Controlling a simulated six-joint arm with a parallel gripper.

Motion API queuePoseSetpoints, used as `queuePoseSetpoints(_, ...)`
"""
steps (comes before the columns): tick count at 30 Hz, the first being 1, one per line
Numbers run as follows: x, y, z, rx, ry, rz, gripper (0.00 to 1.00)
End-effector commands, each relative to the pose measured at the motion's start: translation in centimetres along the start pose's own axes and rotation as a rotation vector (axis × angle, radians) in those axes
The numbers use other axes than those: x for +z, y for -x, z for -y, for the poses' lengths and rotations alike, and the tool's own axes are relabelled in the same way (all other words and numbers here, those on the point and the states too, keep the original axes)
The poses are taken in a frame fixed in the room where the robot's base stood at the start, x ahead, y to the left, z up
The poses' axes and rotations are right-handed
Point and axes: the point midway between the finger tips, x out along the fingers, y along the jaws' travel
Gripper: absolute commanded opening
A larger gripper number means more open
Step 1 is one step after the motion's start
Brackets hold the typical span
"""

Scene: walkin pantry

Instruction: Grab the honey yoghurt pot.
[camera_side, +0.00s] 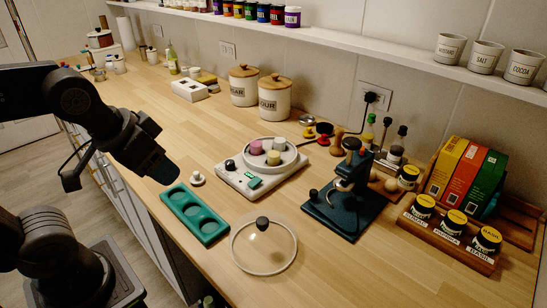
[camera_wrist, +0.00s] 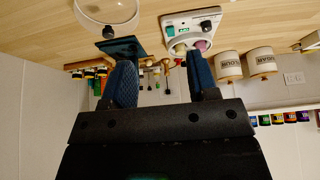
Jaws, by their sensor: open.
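Three small pots stand in a round white dish (camera_side: 293,165) on a white kitchen scale (camera_side: 236,182). The front pot is pale yellow (camera_side: 273,159) and looks like the honey yoghurt pot; no label is readable. A pink-purple pot (camera_side: 256,147) is left of it and a whitish pot (camera_side: 279,144) behind. My gripper (camera_side: 164,172) is open and empty, in the air left of the scale, well apart from the pots. In the wrist view my gripper's (camera_wrist: 163,78) two blue fingers are spread, and the right finger partly covers the dish area.
A green tray with round hollows (camera_side: 182,203) and a glass lid (camera_side: 280,255) lie in front of the scale. A dark blue press (camera_side: 328,218) stands right. Two canisters (camera_side: 244,90) stand behind.

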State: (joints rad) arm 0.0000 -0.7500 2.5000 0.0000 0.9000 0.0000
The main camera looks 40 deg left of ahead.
Motion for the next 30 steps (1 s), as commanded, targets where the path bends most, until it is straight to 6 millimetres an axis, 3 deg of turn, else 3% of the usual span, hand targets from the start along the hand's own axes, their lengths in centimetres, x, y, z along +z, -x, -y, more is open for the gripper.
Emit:
queuePoseSetpoints(7,-0.3,0.1,0.0,0.0,-0.016,0.004,0.54)
queuePoseSetpoints(11,-2.6,0.3,0.1,0.0,-0.139,0.038,0.54)
queuePoseSetpoints(16,-8.6,0.0,0.5,0.025,-0.483,0.128,0.54)
queuePoseSetpoints(20,-13.4,-1.5,0.8,0.073,-0.779,0.197,0.54)
queuePoseSetpoints(24,-18.1,-4.2,1.4,0.15,-1.093,0.26,0.54)
queuePoseSetpoints(30,-23.3,-9.6,2.2,0.301,-1.522,0.318,0.54)
